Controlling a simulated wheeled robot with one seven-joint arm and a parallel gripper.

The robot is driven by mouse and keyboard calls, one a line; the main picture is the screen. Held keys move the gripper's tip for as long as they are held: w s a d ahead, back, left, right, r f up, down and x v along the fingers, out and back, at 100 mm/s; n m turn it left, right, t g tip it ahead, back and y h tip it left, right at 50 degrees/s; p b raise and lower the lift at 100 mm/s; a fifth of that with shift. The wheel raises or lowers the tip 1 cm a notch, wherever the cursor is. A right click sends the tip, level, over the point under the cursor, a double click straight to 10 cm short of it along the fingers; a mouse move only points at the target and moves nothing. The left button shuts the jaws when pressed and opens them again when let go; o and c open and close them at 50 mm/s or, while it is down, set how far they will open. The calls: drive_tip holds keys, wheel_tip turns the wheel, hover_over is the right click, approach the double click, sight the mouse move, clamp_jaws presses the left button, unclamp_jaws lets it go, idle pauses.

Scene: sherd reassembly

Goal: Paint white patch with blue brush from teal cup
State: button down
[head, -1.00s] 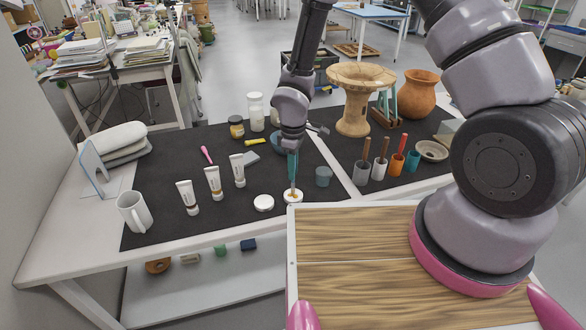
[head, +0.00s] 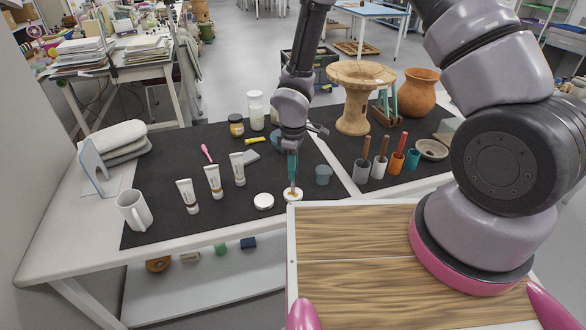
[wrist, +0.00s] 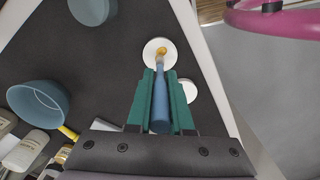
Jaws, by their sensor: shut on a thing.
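My gripper (head: 292,166) is shut on the blue brush (wrist: 161,108), which points down between its teal fingers in the wrist view. The bristle end is over a small round white dish (wrist: 149,59) with yellow-brown content and looks to be at or in it. I cannot tell whether it touches. That dish also shows in the head view (head: 297,197), at the table's front edge. The teal cup (head: 412,161) stands at the right end of the cup row, with no brush showing in it. A small pale patch (head: 379,82) shows on the rim of the tall clay vessel (head: 353,112).
Grey, white and orange cups (head: 361,174) hold other brushes. A blue-grey cup (head: 323,176), white lid-like disc (head: 264,201), several tubes (head: 213,183) and a white mug (head: 133,212) share the dark mat. A round orange pot (head: 417,95) stands at the back right.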

drive_tip(key=shift+d, duration=0.15)
drive_tip(key=shift+s+a, duration=0.1)
drive_tip(key=shift+a, duration=0.3)
idle(0.6)
drive_tip(key=shift+r, duration=2.45)
